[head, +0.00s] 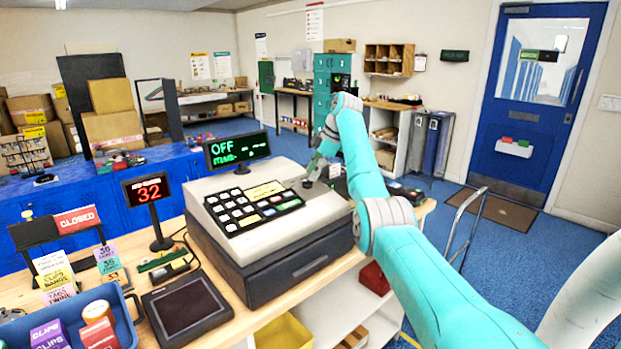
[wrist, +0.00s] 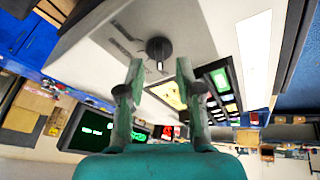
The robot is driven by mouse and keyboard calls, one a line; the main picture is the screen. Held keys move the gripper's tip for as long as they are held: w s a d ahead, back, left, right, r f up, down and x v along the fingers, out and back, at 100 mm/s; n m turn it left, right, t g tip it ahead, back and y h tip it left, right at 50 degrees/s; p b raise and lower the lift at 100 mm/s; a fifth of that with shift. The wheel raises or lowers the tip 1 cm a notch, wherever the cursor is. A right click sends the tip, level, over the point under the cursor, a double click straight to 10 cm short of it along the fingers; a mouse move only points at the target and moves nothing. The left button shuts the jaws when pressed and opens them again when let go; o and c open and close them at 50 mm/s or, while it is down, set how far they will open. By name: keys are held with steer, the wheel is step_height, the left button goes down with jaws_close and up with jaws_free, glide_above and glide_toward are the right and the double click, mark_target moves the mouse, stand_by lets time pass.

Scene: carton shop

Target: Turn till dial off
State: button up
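The grey till (head: 275,215) stands on the wooden counter, with a black keypad on its sloped top. Its dial is a small round black knob (wrist: 159,50) with a white pointer mark, seen in the wrist view on the till's pale top, with printed marks beside it. In the head view the dial (head: 307,183) is small, close to my gripper. My gripper (wrist: 160,66) is open and empty. Its two green fingertips are apart, with the dial just beyond the gap; whether they touch it I cannot tell. The till's display (head: 237,150) reads OFF in green, with a smaller line below.
A red "32" number display (head: 148,190) and a dark tablet (head: 186,308) stand left of the till. A blue tray (head: 136,305) of small boxes is at the front left. A CLOSED sign (head: 77,220) stands behind it. Open blue floor lies to the right, before a blue door (head: 538,100).

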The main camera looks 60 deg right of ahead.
steer(key=v, duration=0.9)
stand_by(0.3)
